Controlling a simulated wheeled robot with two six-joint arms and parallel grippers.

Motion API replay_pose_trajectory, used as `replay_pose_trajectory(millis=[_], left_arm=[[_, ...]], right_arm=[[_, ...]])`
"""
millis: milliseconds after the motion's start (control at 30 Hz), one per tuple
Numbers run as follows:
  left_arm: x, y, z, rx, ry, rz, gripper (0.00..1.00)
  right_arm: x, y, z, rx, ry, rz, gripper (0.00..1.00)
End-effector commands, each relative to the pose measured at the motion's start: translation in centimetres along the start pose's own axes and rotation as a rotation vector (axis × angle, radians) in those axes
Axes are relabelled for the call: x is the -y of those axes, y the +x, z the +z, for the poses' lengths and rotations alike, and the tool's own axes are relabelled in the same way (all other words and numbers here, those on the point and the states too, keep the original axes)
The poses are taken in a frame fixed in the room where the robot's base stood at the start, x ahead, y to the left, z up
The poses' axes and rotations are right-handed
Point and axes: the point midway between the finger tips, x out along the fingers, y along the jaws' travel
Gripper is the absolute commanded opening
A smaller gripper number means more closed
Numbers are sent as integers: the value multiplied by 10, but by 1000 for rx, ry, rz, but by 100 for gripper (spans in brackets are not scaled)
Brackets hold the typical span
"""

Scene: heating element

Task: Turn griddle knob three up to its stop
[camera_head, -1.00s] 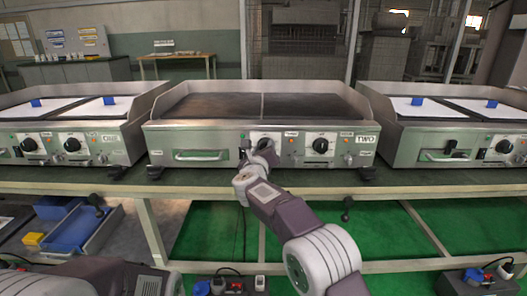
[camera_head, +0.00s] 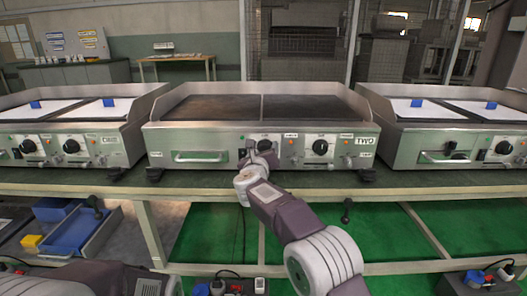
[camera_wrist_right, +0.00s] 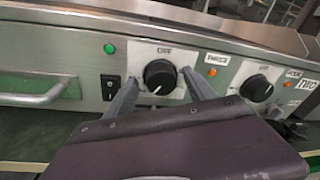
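Knob three (camera_wrist_right: 160,76) is a round black knob under an OFF mark, left of the THREE label (camera_wrist_right: 217,59), on the front of the middle griddle (camera_head: 210,140). A white line on the knob points down and slightly left in the right wrist view. My right gripper (camera_wrist_right: 160,75) is open, with one finger on each side of the knob. A gap shows on each side, though contact at the tips is hard to judge. In the head view my right gripper (camera_head: 257,155) partly covers the knob. My left gripper is out of view.
A black rocker switch (camera_wrist_right: 111,87) and green lamp (camera_wrist_right: 109,48) sit left of knob three. Another black knob (camera_wrist_right: 256,88) is to its right, near the TWO label. A bar handle (camera_head: 200,156) lies farther left. More griddles stand on both sides.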

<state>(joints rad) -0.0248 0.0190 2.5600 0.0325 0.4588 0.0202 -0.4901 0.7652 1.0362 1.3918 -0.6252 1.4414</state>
Motion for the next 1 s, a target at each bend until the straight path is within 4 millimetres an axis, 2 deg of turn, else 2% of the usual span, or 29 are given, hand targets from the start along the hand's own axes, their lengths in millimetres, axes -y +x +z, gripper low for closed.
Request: replay_pose_trajectory(millis=[367, 500, 800, 1000], left_arm=[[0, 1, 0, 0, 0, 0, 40], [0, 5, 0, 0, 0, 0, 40], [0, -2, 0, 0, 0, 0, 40], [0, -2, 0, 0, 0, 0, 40]], right_arm=[[0, -6, 1, 2, -1, -1, 63], [0, -26, 1, 3, -1, 1, 63], [0, -81, 2, 2, -1, 2, 63], [0, -91, 0, 1, 0, -1, 63]])
